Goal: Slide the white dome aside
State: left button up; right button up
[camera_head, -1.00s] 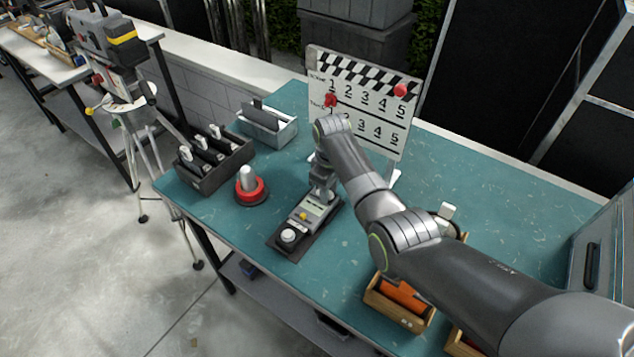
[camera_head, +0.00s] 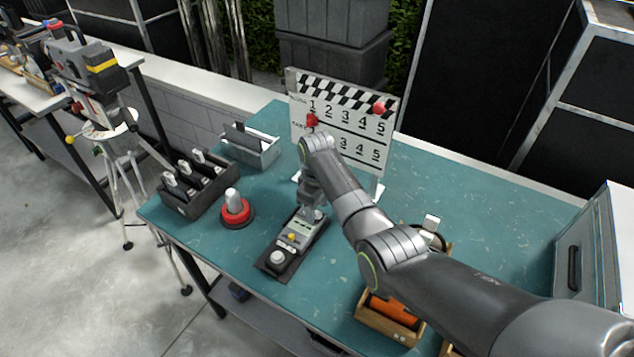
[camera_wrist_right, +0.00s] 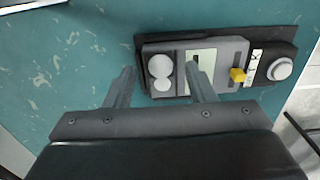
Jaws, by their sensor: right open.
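A grey meter (camera_head: 299,235) lies on a black base on the teal table. In the right wrist view, the white dome (camera_wrist_right: 160,66) is at the meter's left end, with a second pale round piece (camera_wrist_right: 163,84) touching or overlapping it. The meter also has a pale screen, a yellow button (camera_wrist_right: 237,75) and a round white knob (camera_wrist_right: 280,68) at the far end. My right gripper (camera_wrist_right: 161,67) is open, its fingers on either side of the dome in the picture; contact cannot be told. In the head view my right gripper (camera_head: 312,212) hides the dome. My left gripper is out of view.
A red-based silver lamp (camera_head: 236,210) and a dark slotted holder (camera_head: 195,197) stand left of the meter. A clapperboard (camera_head: 345,125) stands behind. A wooden box (camera_head: 388,328) is at the front right, under my arm.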

notch_tip(320, 180, up, 12)
jog(key=b, duration=0.1)
notch_tip(320, 180, up, 5)
jog(key=p, duration=0.4)
send_over(317, 212)
jog(key=shift+f, duration=0.2)
jog(key=shift+f+b, duration=0.1)
jog(key=shift+b, duration=0.2)
